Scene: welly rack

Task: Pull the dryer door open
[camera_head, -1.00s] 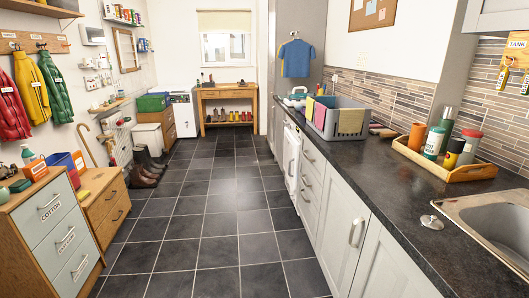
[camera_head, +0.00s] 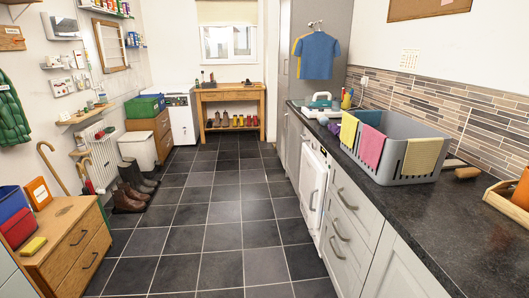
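A white appliance front (camera_head: 312,188) is built in under the counter on the right, seen at a steep angle. It has a dark panel strip near its top and an upright handle on its front. Its front looks closed. Another white appliance (camera_head: 183,118) stands at the far end, left of the wooden bench. I cannot tell from the picture which of the two is the dryer. Neither of my grippers is in view.
The tiled floor (camera_head: 226,215) is clear down the middle. Grey drawers (camera_head: 345,225) follow the appliance on the right, under the dark counter (camera_head: 420,215) with a grey basket (camera_head: 398,140). Boots (camera_head: 130,190) and a wooden drawer unit (camera_head: 75,235) line the left.

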